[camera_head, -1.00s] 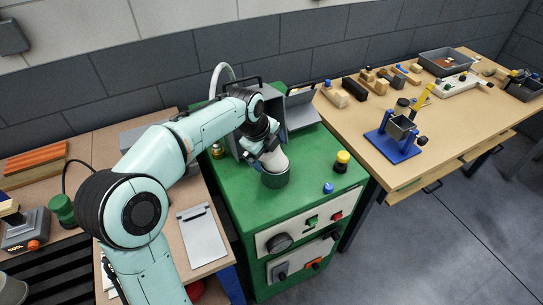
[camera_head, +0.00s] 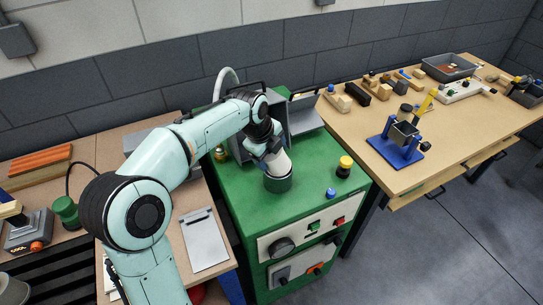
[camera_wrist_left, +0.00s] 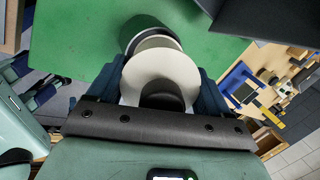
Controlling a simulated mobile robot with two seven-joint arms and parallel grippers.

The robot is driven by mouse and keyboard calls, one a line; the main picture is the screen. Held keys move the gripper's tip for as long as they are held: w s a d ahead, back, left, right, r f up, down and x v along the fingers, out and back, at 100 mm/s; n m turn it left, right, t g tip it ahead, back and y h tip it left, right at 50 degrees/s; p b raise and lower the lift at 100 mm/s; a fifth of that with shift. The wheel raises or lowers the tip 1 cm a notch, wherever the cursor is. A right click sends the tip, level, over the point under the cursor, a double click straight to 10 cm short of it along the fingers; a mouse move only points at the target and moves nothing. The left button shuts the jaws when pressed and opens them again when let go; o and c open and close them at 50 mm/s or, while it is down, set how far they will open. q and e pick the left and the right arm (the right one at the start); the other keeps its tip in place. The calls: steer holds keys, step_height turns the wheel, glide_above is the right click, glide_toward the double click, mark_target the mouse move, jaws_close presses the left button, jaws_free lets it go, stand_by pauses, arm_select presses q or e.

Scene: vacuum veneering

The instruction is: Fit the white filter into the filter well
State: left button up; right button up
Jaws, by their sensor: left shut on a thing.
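The white filter (camera_head: 279,164) is a pale cylinder held at the mouth of the filter well (camera_head: 279,184), a dark green round cup on the green machine top. My left gripper (camera_head: 268,149) is shut on the filter from above. In the left wrist view, the filter (camera_wrist_left: 163,68) sits between the blue fingers of my left gripper (camera_wrist_left: 161,88), with the rim of the filter well (camera_wrist_left: 136,27) just beyond it. The filter's lower end overlaps the well's opening; I cannot tell how deep it is. My right gripper is out of view.
A wooden bench (camera_head: 440,130) with blocks and a blue fixture (camera_head: 397,150) stands right.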

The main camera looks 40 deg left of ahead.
arm_select(q)
step_height(320, 180, up, 19)
steer(key=p, duration=0.3)
steer(key=shift+f, duration=0.2)
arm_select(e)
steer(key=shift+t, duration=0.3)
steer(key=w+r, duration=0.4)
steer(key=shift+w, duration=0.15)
arm_select(q)
steer(key=shift+w, duration=0.1)
steer(key=shift+f, duration=0.15)
steer(key=f+b, duration=0.1)
steer(key=f, duration=0.8)
steer(key=f+b, duration=0.1)
steer(key=f, duration=0.4)
steer(key=shift+s+f+b, duration=0.3)
steer(key=shift+f, duration=0.05)
steer(key=shift+w+f, duration=0.25)
steer(key=shift+f, duration=2.05)
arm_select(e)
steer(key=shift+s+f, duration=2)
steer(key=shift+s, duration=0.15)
